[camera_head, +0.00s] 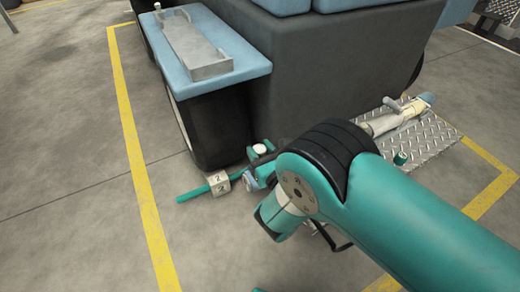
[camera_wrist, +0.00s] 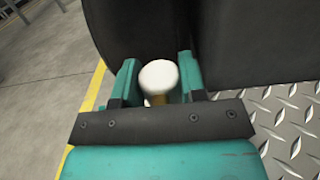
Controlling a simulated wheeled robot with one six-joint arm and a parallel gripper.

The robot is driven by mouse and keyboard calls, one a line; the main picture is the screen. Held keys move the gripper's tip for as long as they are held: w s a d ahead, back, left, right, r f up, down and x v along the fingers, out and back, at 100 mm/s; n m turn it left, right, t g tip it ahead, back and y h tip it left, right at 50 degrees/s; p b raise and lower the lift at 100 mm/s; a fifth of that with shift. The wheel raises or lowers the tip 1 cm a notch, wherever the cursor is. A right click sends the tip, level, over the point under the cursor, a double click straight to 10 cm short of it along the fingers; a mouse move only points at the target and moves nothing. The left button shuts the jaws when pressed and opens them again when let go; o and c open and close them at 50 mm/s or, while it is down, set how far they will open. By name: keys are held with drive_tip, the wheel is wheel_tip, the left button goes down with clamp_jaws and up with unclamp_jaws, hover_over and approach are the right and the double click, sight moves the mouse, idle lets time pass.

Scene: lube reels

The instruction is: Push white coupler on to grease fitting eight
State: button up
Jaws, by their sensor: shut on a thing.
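My gripper (camera_wrist: 157,72) is shut on the white coupler (camera_wrist: 158,75), which sits between its two teal fingers. The coupler has a rounded white top and a brass-coloured part below it. In the head view, my gripper (camera_head: 261,154) is low beside the dark machine, with the white coupler (camera_head: 260,149) showing as a small white disc. Grease fitting eight cannot be made out in either view. My arm hides much of the area around the gripper in the head view.
A pale block marked 2 (camera_head: 219,183) lies by a teal rod (camera_head: 192,195) on the floor. The dark machine body (camera_head: 300,75) and a black wheel (camera_head: 215,120) stand close ahead. A metal tread plate (camera_head: 436,138) with a tool is at right. Floor at left is clear.

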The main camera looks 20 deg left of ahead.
drive_tip(key=o, duration=1.1)
drive_tip(key=shift+s+d+p, duration=0.1)
drive_tip(key=shift+p, duration=0.4)
drive_tip(key=p, duration=0.2)
drive_tip(key=shift+s+d+r+p, duration=0.25)
drive_tip(key=shift+s+d+p, duration=0.05)
drive_tip(key=shift+d+p, duration=0.1)
drive_tip(key=p+v, duration=0.1)
drive_tip(key=p, duration=0.2)
drive_tip(key=shift+s+d+r, duration=0.1)
drive_tip(key=shift+s+d, duration=0.1)
drive_tip(key=shift+s, duration=0.05)
drive_tip(key=p, duration=0.4)
drive_tip(key=shift+s+d, duration=0.3)
drive_tip(key=p+v, duration=0.2)
drive_tip(key=p, duration=0.4)
drive_tip(key=shift+f+p+v, duration=0.15)
drive_tip(key=shift+p+v, duration=2.6)
drive_tip(key=shift+v, duration=0.2)
drive_tip(key=shift+f+p+v, duration=0.2)
drive_tip(key=shift+p+v, duration=2.5)
drive_tip(key=shift+v, duration=0.2)
